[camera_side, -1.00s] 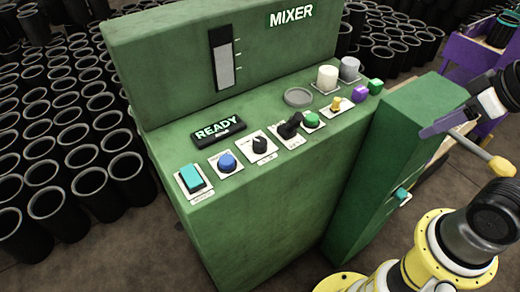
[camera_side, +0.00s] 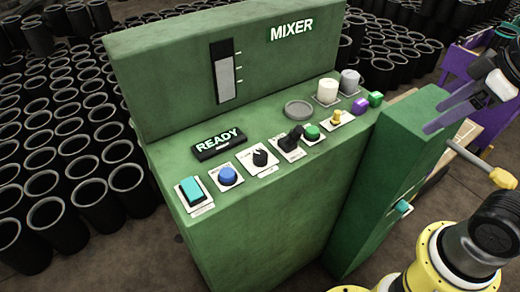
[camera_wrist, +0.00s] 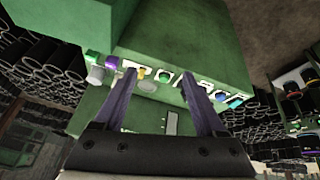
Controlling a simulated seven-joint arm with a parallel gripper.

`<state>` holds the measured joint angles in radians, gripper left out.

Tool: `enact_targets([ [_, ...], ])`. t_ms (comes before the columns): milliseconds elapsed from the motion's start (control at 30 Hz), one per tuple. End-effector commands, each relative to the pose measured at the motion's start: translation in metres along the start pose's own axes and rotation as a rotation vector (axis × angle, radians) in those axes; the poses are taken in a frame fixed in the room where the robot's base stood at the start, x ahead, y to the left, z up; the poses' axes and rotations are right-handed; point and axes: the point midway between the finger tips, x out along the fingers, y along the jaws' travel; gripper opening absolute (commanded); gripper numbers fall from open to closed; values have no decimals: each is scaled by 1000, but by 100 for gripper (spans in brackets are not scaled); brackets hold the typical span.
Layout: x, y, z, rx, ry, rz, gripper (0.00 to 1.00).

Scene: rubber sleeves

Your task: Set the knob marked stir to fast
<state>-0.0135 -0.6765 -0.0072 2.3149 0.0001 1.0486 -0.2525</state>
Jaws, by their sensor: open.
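The green mixer console (camera_side: 270,230) has a row of controls on its sloping top. A black rotary knob (camera_side: 260,157) sits on a white plate beside a blue button. A second black control (camera_side: 292,137), shaped like a lever or larger knob, sits to its right. The plate lettering is too small to read, so I cannot tell which one is marked stir. My gripper (camera_side: 447,112) has purple fingers and is at the right, apart from the controls. In the wrist view my gripper (camera_wrist: 159,75) is open and empty, with the console beyond its fingers.
A teal rocker (camera_side: 191,190), blue button (camera_side: 227,175), green button (camera_side: 312,131) and yellow control (camera_side: 337,117) share the panel. White (camera_side: 328,90) and grey (camera_side: 350,80) cylinders stand behind. A green side box (camera_side: 385,180) lies between arm and console. Black sleeves fill the floor.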

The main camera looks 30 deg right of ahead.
Motion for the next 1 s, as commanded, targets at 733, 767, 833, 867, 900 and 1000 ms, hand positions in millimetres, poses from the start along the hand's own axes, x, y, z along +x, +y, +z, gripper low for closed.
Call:
enact_targets([
  [733,58,-86,-236,-785,-248,-247,73],
  [767,66,-95,-241,-803,-258,-256,73],
  [833,84,-113,-250,-835,-282,-273,73],
  [867,92,-120,-252,-847,-292,-279,73],
  [900,101,-129,-254,-862,-303,-286,73],
  [1000,121,-146,-251,-891,-337,-303,73],
])
